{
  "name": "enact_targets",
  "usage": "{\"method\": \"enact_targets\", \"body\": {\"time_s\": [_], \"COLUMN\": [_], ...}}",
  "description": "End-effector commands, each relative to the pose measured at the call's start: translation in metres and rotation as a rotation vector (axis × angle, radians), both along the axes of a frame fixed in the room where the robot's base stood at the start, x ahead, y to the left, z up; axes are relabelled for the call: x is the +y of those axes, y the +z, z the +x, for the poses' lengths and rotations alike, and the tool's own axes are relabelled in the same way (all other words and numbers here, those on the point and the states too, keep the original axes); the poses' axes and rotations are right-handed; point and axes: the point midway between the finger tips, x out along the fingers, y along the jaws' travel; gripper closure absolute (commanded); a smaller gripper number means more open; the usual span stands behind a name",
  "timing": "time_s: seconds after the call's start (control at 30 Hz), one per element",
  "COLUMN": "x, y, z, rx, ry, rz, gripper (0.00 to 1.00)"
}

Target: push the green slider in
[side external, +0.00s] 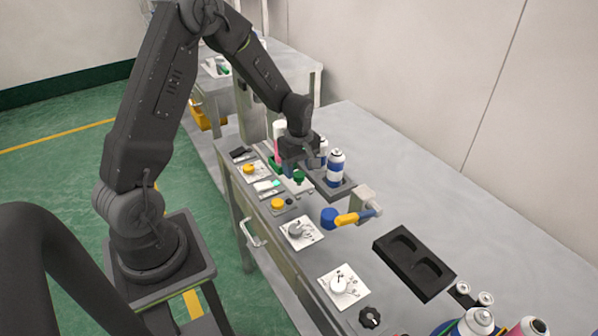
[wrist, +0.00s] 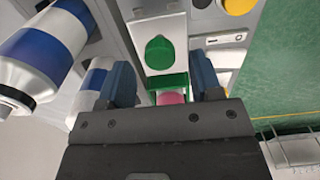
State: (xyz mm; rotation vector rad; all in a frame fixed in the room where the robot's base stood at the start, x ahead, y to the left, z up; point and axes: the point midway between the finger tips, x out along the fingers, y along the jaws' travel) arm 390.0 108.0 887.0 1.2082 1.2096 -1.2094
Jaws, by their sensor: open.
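The green slider (wrist: 160,52) shows in the wrist view as a rounded green part on a white plate, with a green block (wrist: 168,81) just below it. In the side view a green knob (side external: 298,176) stands on the white plate near the bench's front edge. My gripper (wrist: 163,78) is open, its two blue-grey fingers on either side of the green block. No contact can be made out. In the side view my gripper (side external: 308,164) is low over the bench, just behind the green knob. A pink part (wrist: 171,98) shows between the fingers, partly hidden by the gripper body.
Blue-and-white cans (side external: 336,167) stand in a dark tray close to my gripper. Yellow buttons (side external: 277,204) and dial plates (side external: 300,232) line the front edge. A blue-and-yellow device (side external: 345,217) and an empty black tray (side external: 413,262) lie to the right.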

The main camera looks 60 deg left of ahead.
Motion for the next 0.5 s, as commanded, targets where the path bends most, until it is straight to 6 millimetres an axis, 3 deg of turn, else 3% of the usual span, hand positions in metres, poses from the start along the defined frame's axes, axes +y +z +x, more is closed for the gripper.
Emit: {"method": "enact_targets", "body": {"time_s": [0.2, 0.5], "x": [0.0, 0.0], "y": [-0.017, -0.019], "z": [0.0, 0.0], "rx": [0.0, -0.001], "ry": [0.0, -0.001], "rz": [0.0, 0.001], "gripper": [0.41, 0.41]}}
